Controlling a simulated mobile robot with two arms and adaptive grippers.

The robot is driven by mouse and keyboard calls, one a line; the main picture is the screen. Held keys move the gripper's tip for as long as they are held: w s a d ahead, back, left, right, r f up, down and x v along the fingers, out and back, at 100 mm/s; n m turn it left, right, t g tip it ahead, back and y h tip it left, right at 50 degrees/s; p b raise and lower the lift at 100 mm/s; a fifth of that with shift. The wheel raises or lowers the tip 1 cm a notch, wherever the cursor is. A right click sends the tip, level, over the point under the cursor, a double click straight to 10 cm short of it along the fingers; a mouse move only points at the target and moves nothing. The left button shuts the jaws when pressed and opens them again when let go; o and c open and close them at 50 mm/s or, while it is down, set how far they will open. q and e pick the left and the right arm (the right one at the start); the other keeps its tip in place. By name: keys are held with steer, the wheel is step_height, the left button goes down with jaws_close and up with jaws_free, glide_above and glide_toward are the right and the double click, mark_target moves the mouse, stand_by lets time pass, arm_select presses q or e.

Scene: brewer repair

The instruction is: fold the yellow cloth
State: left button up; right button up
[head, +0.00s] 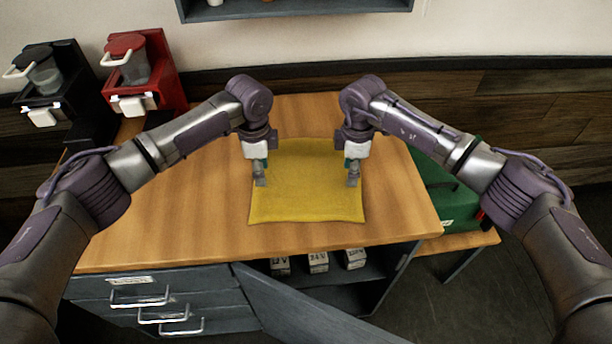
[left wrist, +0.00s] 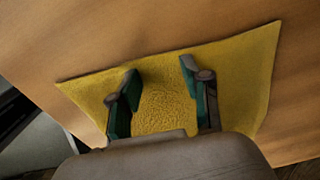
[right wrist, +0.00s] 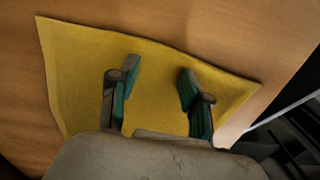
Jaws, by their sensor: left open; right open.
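The yellow cloth (head: 305,200) lies spread flat on the wooden table, a rough square with no fold visible. My left gripper (head: 260,182) is open and empty above the cloth's left side. My right gripper (head: 352,182) is open and empty above its right side. The left wrist view shows the cloth (left wrist: 240,80) under and between the open fingers (left wrist: 158,85). The right wrist view shows the cloth (right wrist: 75,80) likewise under the open fingers (right wrist: 158,85). I cannot tell whether the fingertips touch the cloth. Parts of its left and right edges are hidden by the grippers.
A black brewer (head: 50,85) and a red brewer (head: 145,75) stand at the back left. A green case (head: 440,190) is at the right. Below the table, a cabinet door (head: 300,310) hangs open beside drawers (head: 160,295). Bare wooden tabletop (head: 190,210) surrounds the cloth.

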arm_select(q)
steer(key=shift+f, duration=0.25)
arm_select(e)
steer(key=shift+f, duration=0.25)
arm_select(q)
steer(key=c, duration=0.4)
arm_select(e)
steer(key=c, duration=0.4)
arm_select(q)
steer(key=shift+s, duration=0.1)
jaws_close()
arm_select(e)
jaws_close()
steer(key=shift+s, duration=0.1)
steer(key=shift+r, duration=0.1)
